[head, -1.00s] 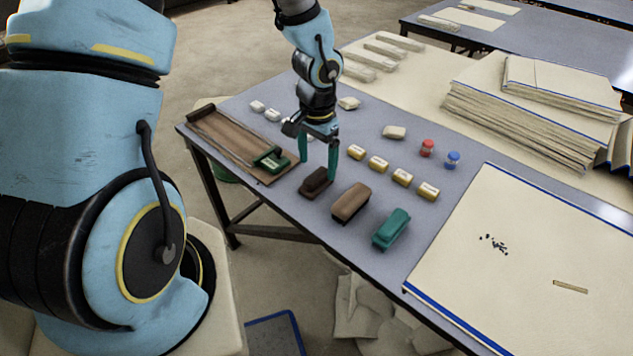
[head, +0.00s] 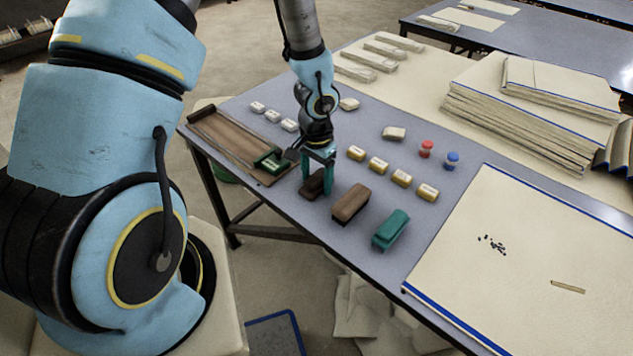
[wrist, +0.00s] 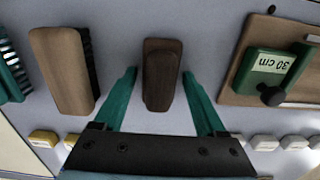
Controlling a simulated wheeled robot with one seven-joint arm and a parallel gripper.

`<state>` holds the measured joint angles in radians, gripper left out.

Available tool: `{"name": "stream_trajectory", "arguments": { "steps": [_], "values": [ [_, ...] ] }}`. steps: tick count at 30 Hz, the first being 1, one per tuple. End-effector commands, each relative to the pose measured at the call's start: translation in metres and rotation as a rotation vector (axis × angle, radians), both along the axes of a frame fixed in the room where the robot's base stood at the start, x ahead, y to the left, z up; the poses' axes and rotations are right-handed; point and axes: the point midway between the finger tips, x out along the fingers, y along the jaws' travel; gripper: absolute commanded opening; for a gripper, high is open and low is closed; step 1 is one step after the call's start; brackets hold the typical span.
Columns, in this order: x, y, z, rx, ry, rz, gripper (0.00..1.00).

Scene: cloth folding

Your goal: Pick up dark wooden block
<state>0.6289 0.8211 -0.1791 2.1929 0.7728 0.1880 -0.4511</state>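The dark wooden block (head: 313,185), a small dark brown piece with a knob-like upper part on a wider base, lies on the grey-blue table near its front edge. In the wrist view the block (wrist: 161,72) is upright in the picture, between my fingers. My gripper (head: 317,179) is low over the block with its green fingers pointing down. In the wrist view my gripper (wrist: 159,74) is open, one finger on each side of the block, with a visible gap at both sides. In the head view the fingers partly hide the block.
A brown wooden brush (head: 350,204) and a green brush (head: 391,230) lie to the right. A wooden board with a green slider (head: 271,160) lies to the left. Yellow blocks (head: 378,165) and white blocks (head: 272,116) stand behind. A large cream board (head: 530,260) is at the right.

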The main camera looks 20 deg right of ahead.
Motion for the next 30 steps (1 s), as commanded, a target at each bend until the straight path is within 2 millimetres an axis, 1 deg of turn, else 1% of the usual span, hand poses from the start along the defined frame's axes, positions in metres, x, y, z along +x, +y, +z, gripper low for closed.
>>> {"name": "stream_trajectory", "arguments": {
  "steps": [1,2,18,19,27,30],
  "values": [
    [0.0000,0.0000,0.0001,0.000,0.000,0.000,0.67],
    [0.0001,0.0000,0.0001,0.000,0.000,0.000,0.63],
    [0.0001,0.0000,0.0003,0.000,0.000,0.000,0.02],
    [0.0001,0.0000,0.0003,0.000,0.000,0.000,0.00],
    [0.0003,-0.0001,0.0007,0.000,0.000,0.000,0.00],
    [0.0009,0.0000,0.0055,0.000,-0.001,0.002,0.00]
  ]
}}
